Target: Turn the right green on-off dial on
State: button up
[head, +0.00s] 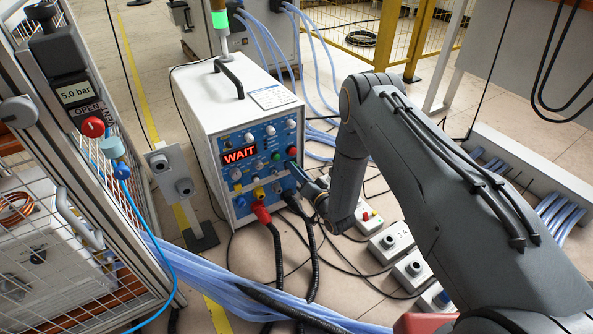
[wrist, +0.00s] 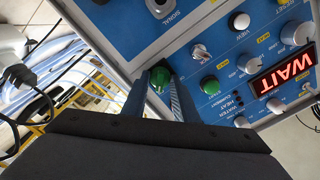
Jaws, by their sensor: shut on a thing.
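The induction heater (head: 233,105) is a white box with a blue front panel and a red WAIT display (head: 240,155). My gripper (head: 294,169) reaches the right side of this panel from the right. In the wrist view, which shows the panel turned over, my gripper's fingers (wrist: 160,92) are shut around the right green dial (wrist: 160,79). The fingers cover part of the dial, and its pointer setting is not clear. The left green dial (wrist: 209,84) stands free beside it; it also shows in the head view (head: 276,156).
A white knob (wrist: 239,21) and a metal toggle (wrist: 200,52) sit close to the fingers. Red (head: 262,213) and black plugs with thick cables leave the lower panel. Small grey control boxes (head: 391,243) stand on the floor to the right.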

jog(key=shift+s, duration=0.1)
jog(key=o, duration=1)
jog(key=shift+p+v, duration=1.3)
jog(key=shift+v, duration=2.6)
